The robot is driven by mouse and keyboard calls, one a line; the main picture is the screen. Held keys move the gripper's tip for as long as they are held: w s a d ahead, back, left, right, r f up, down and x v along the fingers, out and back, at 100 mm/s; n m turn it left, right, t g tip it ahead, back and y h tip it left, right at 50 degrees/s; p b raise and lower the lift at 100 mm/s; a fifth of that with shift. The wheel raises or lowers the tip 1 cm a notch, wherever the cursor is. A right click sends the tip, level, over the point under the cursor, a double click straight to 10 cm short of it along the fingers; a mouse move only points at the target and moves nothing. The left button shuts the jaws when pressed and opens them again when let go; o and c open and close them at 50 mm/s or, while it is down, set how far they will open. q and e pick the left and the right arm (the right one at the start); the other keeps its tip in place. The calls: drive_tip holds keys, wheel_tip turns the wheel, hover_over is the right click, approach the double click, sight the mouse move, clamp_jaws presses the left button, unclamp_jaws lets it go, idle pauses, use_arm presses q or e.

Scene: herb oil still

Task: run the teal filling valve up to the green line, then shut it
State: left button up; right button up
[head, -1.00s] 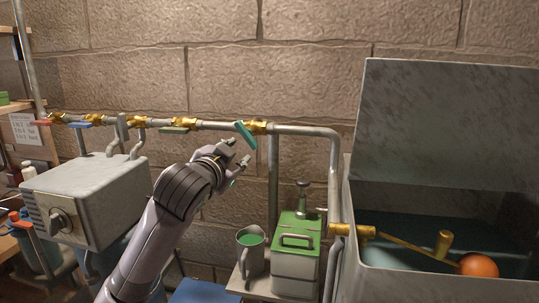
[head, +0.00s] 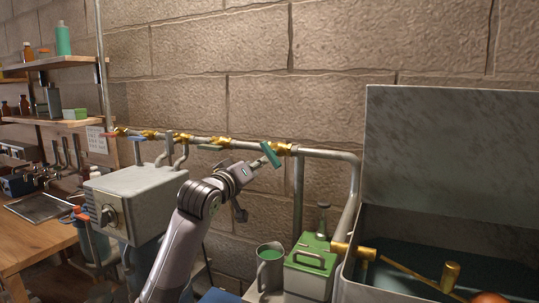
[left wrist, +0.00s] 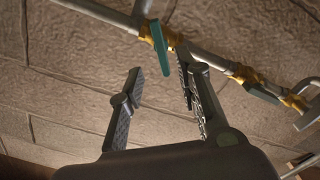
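The teal valve handle (head: 271,154) sits on a brass valve on the wall pipe, tilted from upper left to lower right. It also shows in the left wrist view (left wrist: 160,47), past the fingertips. My left gripper (head: 251,187) is just below and left of the handle. In the left wrist view, its fingers (left wrist: 158,72) are spread with nothing between them. One fingertip looks close to the handle; I cannot tell whether it touches. The open tank (head: 400,292) at right holds dark liquid. I cannot make out a green line. My right gripper is not in view.
Brass valves with other handles line the pipe (head: 320,153) to the left, above a grey box (head: 140,200). A green-topped can (head: 312,262) and a jug of green liquid (head: 270,270) stand below. A brass float arm (head: 405,272) with an orange ball (head: 489,298) reaches into the tank.

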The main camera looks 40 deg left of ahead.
sight(270, 158)
use_arm(q)
drive_tip(key=p+x, duration=0.2)
drive_tip(key=x, duration=0.6)
drive_tip(key=shift+w, duration=0.45)
drive_tip(key=shift+a, duration=0.1)
drive_tip(key=shift+f, duration=0.1)
drive_tip(key=shift+c, duration=0.9)
drive_tip(key=c, duration=0.5)
clamp_jaws()
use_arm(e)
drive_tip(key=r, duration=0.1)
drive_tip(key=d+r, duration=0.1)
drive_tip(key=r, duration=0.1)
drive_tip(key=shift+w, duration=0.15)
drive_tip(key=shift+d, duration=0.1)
